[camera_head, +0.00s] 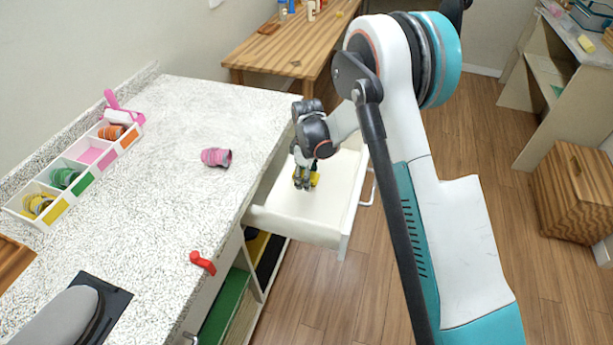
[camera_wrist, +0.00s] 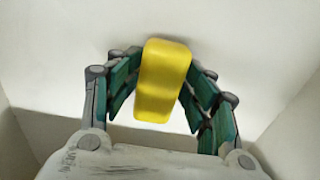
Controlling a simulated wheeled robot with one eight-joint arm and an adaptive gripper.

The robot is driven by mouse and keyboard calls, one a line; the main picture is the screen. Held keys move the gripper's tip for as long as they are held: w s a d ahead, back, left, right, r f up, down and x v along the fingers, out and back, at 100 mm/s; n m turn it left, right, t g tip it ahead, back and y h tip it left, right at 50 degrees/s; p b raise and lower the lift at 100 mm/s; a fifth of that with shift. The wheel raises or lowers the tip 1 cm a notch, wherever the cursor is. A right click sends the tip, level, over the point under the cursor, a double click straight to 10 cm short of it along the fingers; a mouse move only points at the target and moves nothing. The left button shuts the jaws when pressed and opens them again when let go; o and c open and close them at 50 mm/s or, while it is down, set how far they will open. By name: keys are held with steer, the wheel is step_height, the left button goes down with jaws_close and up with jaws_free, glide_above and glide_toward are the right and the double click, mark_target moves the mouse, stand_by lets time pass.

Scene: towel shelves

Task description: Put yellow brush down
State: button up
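The yellow brush (camera_wrist: 162,80) shows in the wrist view as a plain yellow block between my gripper's green-padded fingers. My gripper (camera_wrist: 163,75) has a finger close against each side of the brush and appears shut on it. In the head view my gripper (camera_head: 305,183) points down inside an open white drawer (camera_head: 338,192), with a bit of the yellow brush (camera_head: 315,179) showing beside the fingers. The brush is at or just above the drawer floor; contact is hard to tell. The rest of the brush is hidden by the fingers.
The drawer is otherwise empty where visible, with walls around my gripper. The speckled counter (camera_head: 190,120) at left holds a pink ribbed cup-like item (camera_head: 216,157), a red piece (camera_head: 203,262) and a divided white tray (camera_head: 50,187). A wooden table (camera_head: 290,47) stands behind.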

steer(key=shift+w+f, duration=0.1)
stand_by(0.3)
steer(key=shift+r+p, duration=0.5)
steer(key=shift+p, duration=0.1)
step_height(320, 180, up, 12)
steer(key=p, duration=0.3)
steer(key=shift+p, duration=0.4)
steer(key=s+d+r+m+t, duration=0.25)
steer(key=s+d+r, duration=0.3)
steer(key=r, duration=0.45)
steer(key=s+d+r+m+t, duration=0.1)
steer(key=s+d+r+m, duration=0.4)
steer(key=r, duration=0.5)
steer(key=s+d+r+m+t, duration=0.1)
steer(key=s+d+m+t, duration=0.1)
steer(key=s, duration=0.8)
steer(key=s+d+r+m+t, duration=0.1)
steer(key=s+d+m, duration=0.3)
steer(key=s, duration=0.6)
steer(key=shift+s+d+r+t, duration=0.15)
steer(key=shift+d+r+t, duration=0.2)
steer(key=shift+d+t, duration=0.1)
steer(key=shift+m, duration=0.25)
